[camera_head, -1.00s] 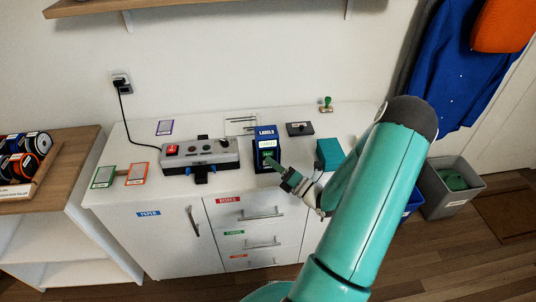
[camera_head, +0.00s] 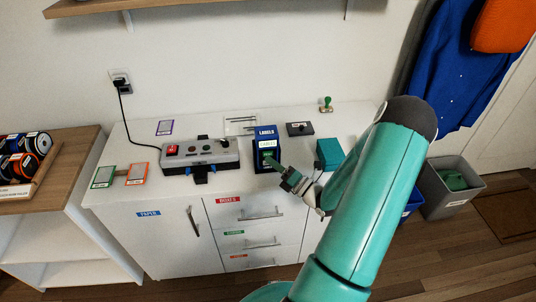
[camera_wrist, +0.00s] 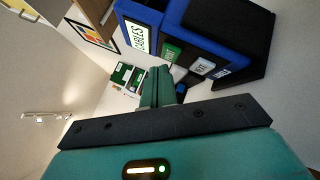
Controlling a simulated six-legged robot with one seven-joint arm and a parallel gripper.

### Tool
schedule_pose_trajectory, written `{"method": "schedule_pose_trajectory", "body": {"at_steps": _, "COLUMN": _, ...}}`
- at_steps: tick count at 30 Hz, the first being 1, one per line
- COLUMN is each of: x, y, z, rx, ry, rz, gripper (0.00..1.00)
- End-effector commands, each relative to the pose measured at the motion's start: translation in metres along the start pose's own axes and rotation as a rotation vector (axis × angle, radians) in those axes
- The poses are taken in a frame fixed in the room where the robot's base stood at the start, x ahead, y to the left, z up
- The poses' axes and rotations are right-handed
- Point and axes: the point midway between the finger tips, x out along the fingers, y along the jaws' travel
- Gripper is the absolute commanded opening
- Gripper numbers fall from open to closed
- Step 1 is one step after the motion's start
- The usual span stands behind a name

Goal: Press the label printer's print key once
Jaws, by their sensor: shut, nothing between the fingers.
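The label printer (camera_head: 265,133) is a blue box marked LABELS on the white cabinet top, with a lit display on its front. In the wrist view its blue and black body (camera_wrist: 215,35) fills the upper right. Its display (camera_wrist: 138,37) reads CABLES, beside a green key (camera_wrist: 171,52) and a pale key (camera_wrist: 201,67).
A grey control box (camera_head: 215,158) with a red switch stands left of the printer. A teal block (camera_head: 329,153) is to the right, near my arm. A dark box (camera_head: 300,129) and a green-handled stamp (camera_head: 326,104) sit behind. Bare cabinet top lies between them.

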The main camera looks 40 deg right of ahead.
Motion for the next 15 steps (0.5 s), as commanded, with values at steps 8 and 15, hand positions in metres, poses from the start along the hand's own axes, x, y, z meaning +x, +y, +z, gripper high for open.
{"method": "schedule_pose_trajectory", "body": {"at_steps": 8, "x": 0.0044, "y": -0.0031, "z": 0.0030, "rx": 0.000, "ry": 0.000, "rz": 0.000, "gripper": 0.00}}
{"method": "schedule_pose_trajectory", "body": {"at_steps": 15, "x": 0.0045, "y": -0.0031, "z": 0.0030, "rx": 0.000, "ry": 0.000, "rz": 0.000, "gripper": 0.00}}
